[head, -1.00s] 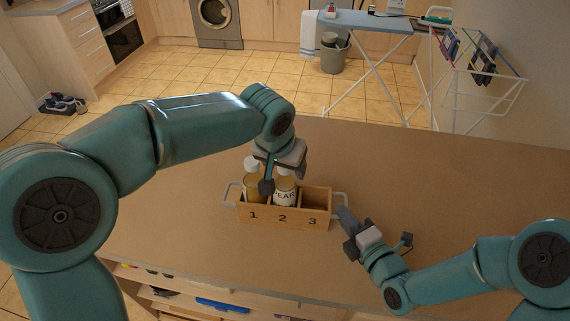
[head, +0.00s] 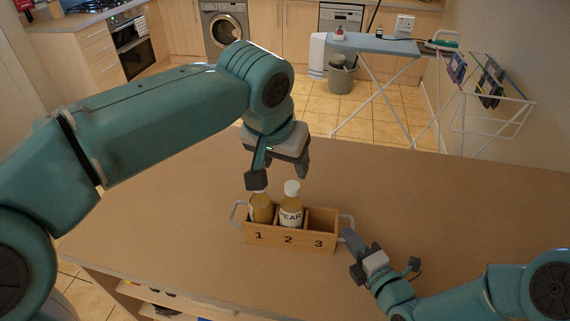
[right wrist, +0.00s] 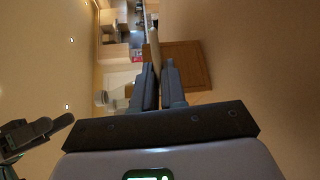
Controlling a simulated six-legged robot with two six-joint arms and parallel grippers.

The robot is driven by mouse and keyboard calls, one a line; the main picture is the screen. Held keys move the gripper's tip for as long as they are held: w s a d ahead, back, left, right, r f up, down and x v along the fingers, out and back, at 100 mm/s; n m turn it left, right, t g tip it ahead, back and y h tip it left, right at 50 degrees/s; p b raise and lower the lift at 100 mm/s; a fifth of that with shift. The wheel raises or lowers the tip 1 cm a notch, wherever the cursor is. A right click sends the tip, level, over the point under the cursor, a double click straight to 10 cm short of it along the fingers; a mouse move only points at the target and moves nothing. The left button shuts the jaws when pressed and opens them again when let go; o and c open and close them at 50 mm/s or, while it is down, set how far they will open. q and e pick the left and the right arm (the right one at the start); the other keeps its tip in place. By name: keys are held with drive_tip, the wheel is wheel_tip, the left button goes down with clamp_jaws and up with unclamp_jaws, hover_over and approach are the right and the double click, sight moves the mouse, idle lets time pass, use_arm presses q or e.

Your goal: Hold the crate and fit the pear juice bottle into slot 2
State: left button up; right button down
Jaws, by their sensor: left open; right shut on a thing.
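The wooden crate (head: 289,241) stands on the table, its front marked 1, 2 and 3. The pear juice bottle (head: 291,213), with a white cap and a "PEAR" label, stands upright in slot 2. My left gripper (head: 279,177) is open and empty above the crate, clear of the pear bottle. My right gripper (head: 350,238) is shut on the crate's right handle (head: 350,221). In the right wrist view, the right fingers (right wrist: 158,82) close around the pale handle (right wrist: 154,46), with the crate (right wrist: 184,62) beyond.
Another yellowish bottle (head: 260,209) stands in slot 1, its top partly hidden by a left finger. Slot 3 (head: 322,219) looks empty. The brown table (head: 440,210) is otherwise clear. An ironing board (head: 372,45) and drying rack (head: 490,90) stand beyond it.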

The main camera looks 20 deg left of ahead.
drive_tip(key=c, duration=1.1)
unclamp_jaws()
drive_tip(key=shift+d, duration=0.1)
